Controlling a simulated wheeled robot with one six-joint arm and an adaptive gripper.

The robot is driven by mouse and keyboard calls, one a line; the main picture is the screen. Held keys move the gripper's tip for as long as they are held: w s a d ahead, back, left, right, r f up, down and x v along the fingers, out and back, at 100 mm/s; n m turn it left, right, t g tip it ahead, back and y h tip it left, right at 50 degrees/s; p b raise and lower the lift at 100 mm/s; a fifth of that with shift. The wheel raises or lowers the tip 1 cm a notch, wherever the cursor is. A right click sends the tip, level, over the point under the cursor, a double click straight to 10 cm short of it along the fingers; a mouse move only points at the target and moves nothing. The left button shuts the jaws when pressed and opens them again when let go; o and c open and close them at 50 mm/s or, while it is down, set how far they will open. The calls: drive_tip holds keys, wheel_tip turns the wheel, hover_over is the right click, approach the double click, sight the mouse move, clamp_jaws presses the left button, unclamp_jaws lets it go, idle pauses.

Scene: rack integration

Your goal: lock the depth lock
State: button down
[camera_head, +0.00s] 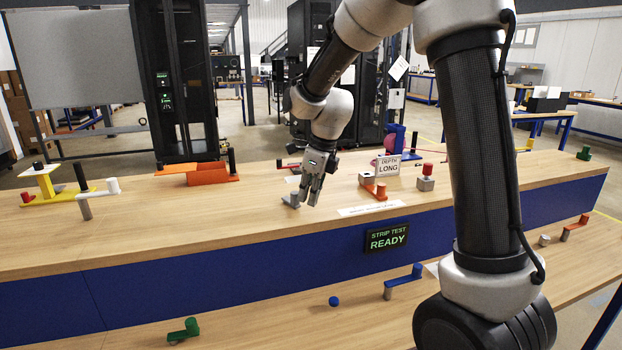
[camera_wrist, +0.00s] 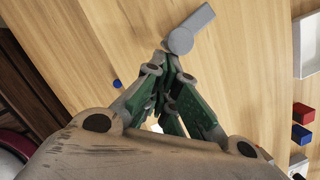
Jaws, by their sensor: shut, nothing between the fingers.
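A small grey lever (camera_head: 291,201) with a round end lies on the wooden bench beside my gripper (camera_head: 308,199). In the wrist view the grey lever (camera_wrist: 194,28) is just beyond the tips of my gripper (camera_wrist: 168,62). The fingers are shut and empty, pointing down at the bench. Whether they touch the lever's round end is unclear. No label shows which part is the depth lock.
A white strip (camera_head: 371,208) lies on the bench in front of the sign. A grey block with a red top (camera_head: 426,178) stands to the right. An orange bracket (camera_head: 208,175) and a yellow stand (camera_head: 47,184) are to the left. A display (camera_head: 386,238) reads "STRIP TEST READY".

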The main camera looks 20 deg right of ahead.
drive_tip(key=shift+s+a, duration=0.1)
drive_tip(key=shift+a, duration=0.05)
drive_tip(key=shift+w+a+r, duration=0.15)
drive_tip(key=shift+w+a, duration=0.05)
drive_tip(key=shift+w, duration=0.7)
drive_tip(key=shift+d, duration=0.1)
